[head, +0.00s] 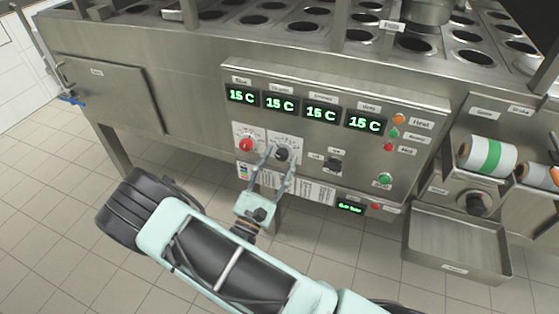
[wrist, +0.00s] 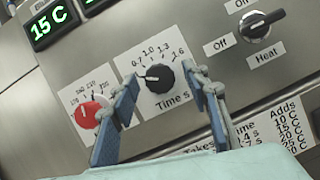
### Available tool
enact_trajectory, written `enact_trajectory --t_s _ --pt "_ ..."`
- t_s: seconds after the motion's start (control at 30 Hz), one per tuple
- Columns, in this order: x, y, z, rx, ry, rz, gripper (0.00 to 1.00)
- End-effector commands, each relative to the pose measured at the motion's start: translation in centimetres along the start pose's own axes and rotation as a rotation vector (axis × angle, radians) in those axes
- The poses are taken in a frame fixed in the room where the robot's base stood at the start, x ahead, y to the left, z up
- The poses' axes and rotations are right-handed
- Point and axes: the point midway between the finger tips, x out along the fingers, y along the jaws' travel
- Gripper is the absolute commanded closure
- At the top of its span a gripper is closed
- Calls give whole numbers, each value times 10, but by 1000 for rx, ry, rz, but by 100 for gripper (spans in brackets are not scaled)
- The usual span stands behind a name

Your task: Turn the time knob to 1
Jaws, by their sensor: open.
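The time knob (wrist: 160,78) is a round black dial on a white scale plate marked "Time s" in the wrist view. Its white pointer mark points to the left side of the scale, near the lowest number, away from the 1.0 mark at the top. In the head view the knob (head: 282,154) sits below the green displays. My gripper (wrist: 163,80) is open, with one finger left of the knob and one right of it. In the head view my gripper (head: 280,157) reaches up to the panel at the knob. Contact with the knob cannot be told.
A red knob (wrist: 88,114) with its own scale is close beside my left finger. A black Off/Heat switch (wrist: 262,24) is to the upper right. The steel panel also carries lit displays (head: 280,104) and a green button (head: 384,180). A steel tray (head: 455,245) juts out at right.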

Motion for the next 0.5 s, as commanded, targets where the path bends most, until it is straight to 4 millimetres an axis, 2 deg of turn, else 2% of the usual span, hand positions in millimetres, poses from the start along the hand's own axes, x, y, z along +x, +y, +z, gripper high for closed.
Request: enact_trajectory --t_s 0.33,0.5 --pt "5 0 0 -1 0 0 57" --pt "5 0 0 -1 0 0 76"
